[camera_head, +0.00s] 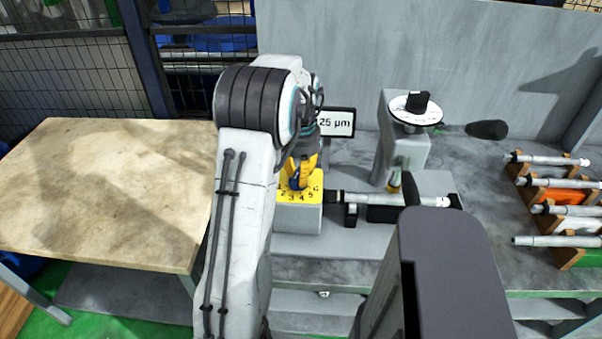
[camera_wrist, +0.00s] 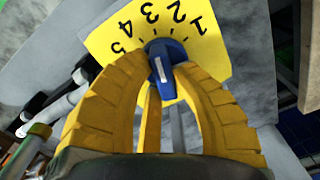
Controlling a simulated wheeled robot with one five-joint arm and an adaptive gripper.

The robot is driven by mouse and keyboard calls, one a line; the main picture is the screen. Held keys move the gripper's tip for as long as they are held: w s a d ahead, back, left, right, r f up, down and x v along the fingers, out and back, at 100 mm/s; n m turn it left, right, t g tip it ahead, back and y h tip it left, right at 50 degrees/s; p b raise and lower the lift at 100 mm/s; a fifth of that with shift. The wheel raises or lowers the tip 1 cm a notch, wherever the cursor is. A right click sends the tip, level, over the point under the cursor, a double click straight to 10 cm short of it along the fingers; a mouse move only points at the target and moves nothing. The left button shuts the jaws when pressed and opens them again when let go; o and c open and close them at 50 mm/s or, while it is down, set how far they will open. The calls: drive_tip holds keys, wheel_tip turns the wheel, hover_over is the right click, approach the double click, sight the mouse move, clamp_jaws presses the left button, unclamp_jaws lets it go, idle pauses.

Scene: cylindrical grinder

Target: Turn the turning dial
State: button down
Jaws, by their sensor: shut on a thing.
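The turning dial is a blue knob (camera_wrist: 166,58) with a pale pointer mark, set on a yellow plate numbered 1 to 5 (camera_wrist: 128,18). In the wrist view my yellow gripper (camera_wrist: 168,85) has its fingers on both sides of the knob, shut on it. In the head view my gripper (camera_head: 298,180) comes down onto the knob from above, and the yellow plate (camera_head: 300,196) shows on a grey block. The knob itself is largely hidden there by my fingers and arm.
A display reading "25 µm" (camera_head: 337,122) stands behind the dial. A white disc with a black knob (camera_head: 416,106) and a handle stands to the right. A shaft (camera_head: 390,199) lies right of the dial. Several shafts rest on a rack at far right. The wooden table (camera_head: 100,190) is clear.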

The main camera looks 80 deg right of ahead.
drive_tip(key=shift+f, duration=0.1)
idle(0.3)
drive_tip(key=c, duration=1)
unclamp_jaws()
drive_tip(key=shift+r, duration=0.2)
wheel_tip(320, 180, up, 12)
drive_tip(key=shift+f, duration=0.15)
idle(0.3)
